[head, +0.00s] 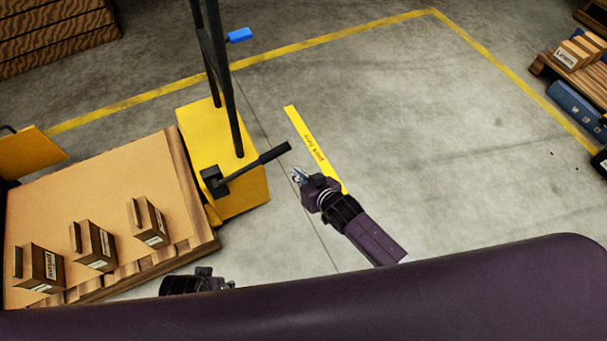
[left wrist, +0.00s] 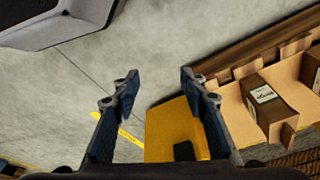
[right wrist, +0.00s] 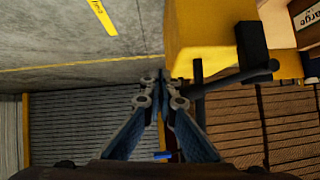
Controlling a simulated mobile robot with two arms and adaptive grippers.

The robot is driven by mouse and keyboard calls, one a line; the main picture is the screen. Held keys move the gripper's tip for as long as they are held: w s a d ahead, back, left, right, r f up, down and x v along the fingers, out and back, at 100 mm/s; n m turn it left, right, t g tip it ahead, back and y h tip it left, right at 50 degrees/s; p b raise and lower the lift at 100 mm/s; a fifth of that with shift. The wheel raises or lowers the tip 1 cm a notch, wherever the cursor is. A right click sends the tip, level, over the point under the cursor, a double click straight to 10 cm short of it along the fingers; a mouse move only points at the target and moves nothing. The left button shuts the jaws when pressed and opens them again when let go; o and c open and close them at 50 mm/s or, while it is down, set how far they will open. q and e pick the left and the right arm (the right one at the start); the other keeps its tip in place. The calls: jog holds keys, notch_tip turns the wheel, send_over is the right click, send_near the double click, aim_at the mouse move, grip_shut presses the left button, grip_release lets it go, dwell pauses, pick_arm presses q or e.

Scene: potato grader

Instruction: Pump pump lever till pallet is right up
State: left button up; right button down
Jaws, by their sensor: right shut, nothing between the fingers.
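The black pump lever (head: 258,167) sticks out from the yellow pallet truck body (head: 238,193), its free end pointing right and slightly up. The pallet (head: 110,217) stands left of the yellow body with several brown boxes (head: 92,247) on it. My right gripper (head: 297,174) is shut and empty, close to the lever's free end but apart from it. In the right wrist view the lever (right wrist: 242,76) shows to the right of the shut fingers (right wrist: 162,78). My left gripper (left wrist: 158,80) is open and empty in the left wrist view; in the head view its fingers are mostly hidden.
A dark upright mast or handle (head: 219,75) rises from the yellow body, with a blue part (head: 240,35) near it. A yellow floor label (head: 312,145) lies beside my right gripper. The floor to the right is clear; loaded pallets (head: 549,72) stand at far right.

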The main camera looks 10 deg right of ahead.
pick_arm(q)
jog(key=f, duration=0.2)
jog(key=s+f, duration=0.1)
jog(key=shift+s+a+f+p, duration=0.1)
jog(key=shift+s+f+p, duration=0.1)
jog(key=shift+f+p, duration=0.2)
pick_arm(e)
jog(key=v, duration=0.3)
jog(key=shift+d, duration=0.2)
